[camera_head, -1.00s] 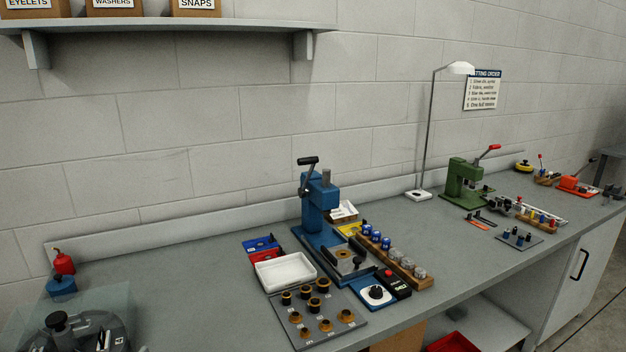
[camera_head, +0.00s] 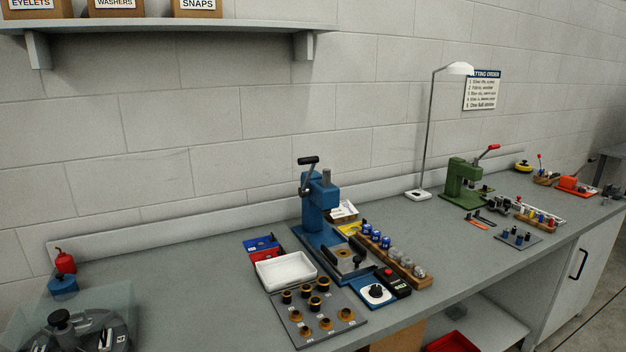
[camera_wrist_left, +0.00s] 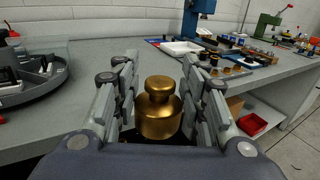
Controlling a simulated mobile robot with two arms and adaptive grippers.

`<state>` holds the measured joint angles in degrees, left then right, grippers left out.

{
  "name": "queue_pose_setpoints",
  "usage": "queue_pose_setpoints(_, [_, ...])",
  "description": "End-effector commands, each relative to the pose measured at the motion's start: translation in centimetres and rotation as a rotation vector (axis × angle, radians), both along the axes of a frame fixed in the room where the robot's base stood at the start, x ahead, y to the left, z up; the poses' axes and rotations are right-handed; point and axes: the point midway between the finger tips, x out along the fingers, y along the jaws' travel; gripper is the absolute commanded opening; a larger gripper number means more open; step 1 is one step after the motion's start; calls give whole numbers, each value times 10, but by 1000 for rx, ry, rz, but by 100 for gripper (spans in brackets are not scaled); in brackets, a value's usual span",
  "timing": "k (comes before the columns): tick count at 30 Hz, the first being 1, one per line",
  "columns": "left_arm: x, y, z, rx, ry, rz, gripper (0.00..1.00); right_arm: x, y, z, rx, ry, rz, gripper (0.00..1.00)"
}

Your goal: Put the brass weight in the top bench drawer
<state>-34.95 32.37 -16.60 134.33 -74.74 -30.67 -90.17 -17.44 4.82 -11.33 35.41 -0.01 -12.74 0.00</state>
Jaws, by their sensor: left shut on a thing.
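The brass weight (camera_wrist_left: 159,108) is a gold-coloured cylinder with a knob on top. It shows in the left wrist view, upright between the fingers of my left gripper (camera_wrist_left: 158,95). The left gripper is shut on it, in front of the bench's front edge. Neither gripper shows in the head view, and the weight does not show there either. The grey bench (camera_head: 190,275) runs along the wall. I cannot make out the top bench drawer in either view.
On the bench stand a blue press (camera_head: 318,205), a plate of brass dies (camera_head: 315,318), a white tray (camera_head: 285,270), a green press (camera_head: 460,185) and a lamp (camera_head: 432,130). A round carousel (camera_head: 75,332) is at the lower left. A red bin (camera_head: 453,341) sits below the bench.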

Motion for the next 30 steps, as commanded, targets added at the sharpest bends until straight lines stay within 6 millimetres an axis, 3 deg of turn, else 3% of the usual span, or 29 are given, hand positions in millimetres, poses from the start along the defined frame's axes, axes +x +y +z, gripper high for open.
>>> queue_pose_setpoints(3, [-27,-21,8,-3,0,32,0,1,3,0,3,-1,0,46])
queue_pose_setpoints(7, [-41,-32,14,-1,-4,48,0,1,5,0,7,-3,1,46])
queue_pose_setpoints(24, [-39,-31,13,5,-6,43,0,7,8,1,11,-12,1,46])
queue_pose_setpoints(26, [-39,-32,13,5,-6,41,0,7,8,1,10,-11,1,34])
queue_pose_setpoints(30, [-39,-32,13,3,-6,43,0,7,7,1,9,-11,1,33])
